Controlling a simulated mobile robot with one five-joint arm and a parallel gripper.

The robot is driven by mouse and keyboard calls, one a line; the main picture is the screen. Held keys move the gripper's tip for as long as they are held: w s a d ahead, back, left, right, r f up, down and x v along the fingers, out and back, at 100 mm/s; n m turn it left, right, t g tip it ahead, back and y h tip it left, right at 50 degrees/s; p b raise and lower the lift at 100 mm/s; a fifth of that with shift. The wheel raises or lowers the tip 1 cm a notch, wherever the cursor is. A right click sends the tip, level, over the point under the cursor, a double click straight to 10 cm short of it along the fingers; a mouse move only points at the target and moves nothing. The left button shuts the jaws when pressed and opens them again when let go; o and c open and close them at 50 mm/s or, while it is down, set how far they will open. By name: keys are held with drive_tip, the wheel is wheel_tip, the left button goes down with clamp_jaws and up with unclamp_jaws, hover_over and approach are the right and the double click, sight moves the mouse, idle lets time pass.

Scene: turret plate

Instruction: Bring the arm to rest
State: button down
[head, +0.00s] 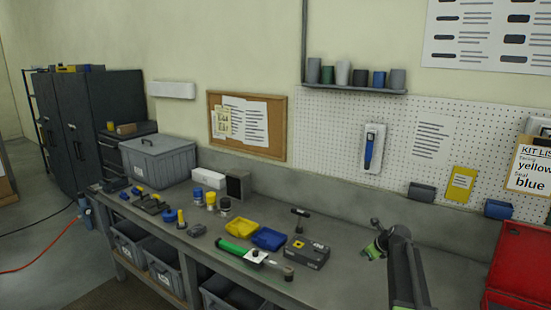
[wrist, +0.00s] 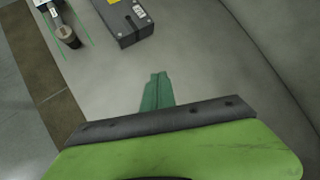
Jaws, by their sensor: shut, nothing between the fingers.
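My arm (head: 402,265) stands over the right part of the workbench, its dark grey link upright and slightly tilted. My gripper (head: 372,251) is at its left side, with green parts showing. In the wrist view my gripper (wrist: 157,80) shows a green body, a dark bar and dark green fingers together. It is shut and empty, above bare grey bench top. It appears clear of the objects on the bench.
A dark grey block with a yellow label (head: 306,253) lies left of my gripper; it also shows in the wrist view (wrist: 125,20). A green-handled tool (head: 254,256), yellow tray (head: 242,228) and blue tray (head: 269,238) lie farther left. A red case (head: 520,260) stands at right.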

drive_tip(key=s+a+f+n+g+b, duration=0.1)
drive_tip(key=s+a+f+n+b, duration=0.1)
drive_tip(key=s+a+f+n, duration=0.45)
drive_tip(key=s+a+f+n+g+b, duration=0.2)
drive_tip(key=s+a+n, duration=0.1)
drive_tip(key=a, duration=0.7)
drive_tip(key=s+a+f+n+g+b, duration=0.1)
drive_tip(key=s+a+f+n+b, duration=0.1)
drive_tip(key=s+a+f+n, duration=0.45)
drive_tip(key=s+d+r+n+g+h, duration=0.1)
drive_tip(key=s+n+g, duration=0.2)
drive_tip(key=s+n, duration=0.8)
drive_tip(key=shift+s+d+r+n+g+h, duration=0.2)
drive_tip(key=shift+n+g+h, duration=0.15)
drive_tip(key=shift+n, duration=0.55)
